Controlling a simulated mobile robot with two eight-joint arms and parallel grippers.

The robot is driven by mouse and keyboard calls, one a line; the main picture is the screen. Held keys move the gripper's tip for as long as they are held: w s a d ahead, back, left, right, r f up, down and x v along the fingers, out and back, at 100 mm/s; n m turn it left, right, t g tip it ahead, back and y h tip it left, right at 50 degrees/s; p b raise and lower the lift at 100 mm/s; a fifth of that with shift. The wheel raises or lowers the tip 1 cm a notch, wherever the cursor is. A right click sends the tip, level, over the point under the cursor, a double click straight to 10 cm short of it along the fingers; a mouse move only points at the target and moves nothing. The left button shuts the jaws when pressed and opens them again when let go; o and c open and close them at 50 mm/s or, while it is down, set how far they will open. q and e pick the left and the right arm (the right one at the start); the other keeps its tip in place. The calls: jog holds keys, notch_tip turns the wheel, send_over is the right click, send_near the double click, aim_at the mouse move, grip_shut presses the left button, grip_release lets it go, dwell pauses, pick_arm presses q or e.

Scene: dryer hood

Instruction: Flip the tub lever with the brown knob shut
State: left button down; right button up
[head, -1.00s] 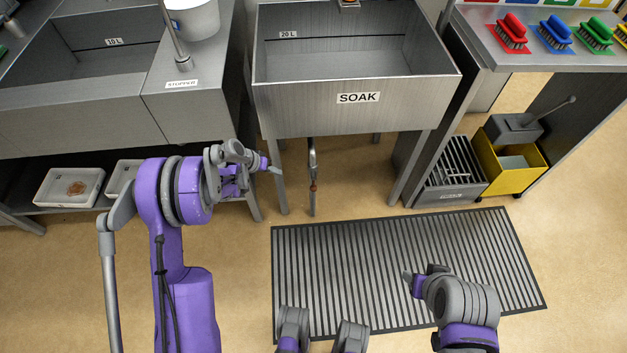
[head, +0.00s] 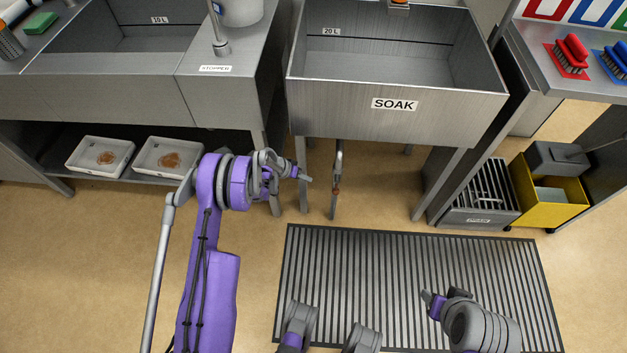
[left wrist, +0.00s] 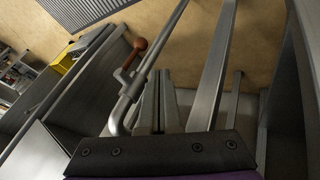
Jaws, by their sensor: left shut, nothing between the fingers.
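The soak tub (head: 350,115) is a grey steel basin on legs, labelled SOAK. Under it hangs a thin metal pipe (head: 338,160) with a small brown knob (head: 336,190) low on it. My left gripper (head: 307,178) is shut and empty, just left of the pipe in the head view. Its fingers (left wrist: 158,100) show near the lever in the wrist view; I cannot tell whether they touch it. My right gripper (head: 440,298) is over the floor mat, its jaws unclear.
Tub legs (head: 302,175) stand close to my left gripper. A slatted mat (head: 400,250) covers the floor in front. A grey crate (head: 480,215) and a yellow bucket (head: 545,205) stand at right. Two white trays (head: 100,157) lie on the left lower shelf.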

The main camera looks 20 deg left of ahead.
aim_at(336, 187)
pick_arm(q)
jog(key=w+d+f+b, duration=0.1)
jog(key=w+d+f, duration=0.2)
jog(key=d+f, duration=0.3)
jog(key=shift+w+d+f, duration=0.35)
jog(key=shift+w+d, duration=0.05)
jog(key=shift+d, duration=0.45)
pick_arm(e)
jog(key=shift+f, duration=0.6)
pick_arm(q)
jog(key=shift+s, duration=0.1)
pick_arm(e)
jog(key=shift+w+f, duration=0.1)
jog(key=shift+f, duration=0.05)
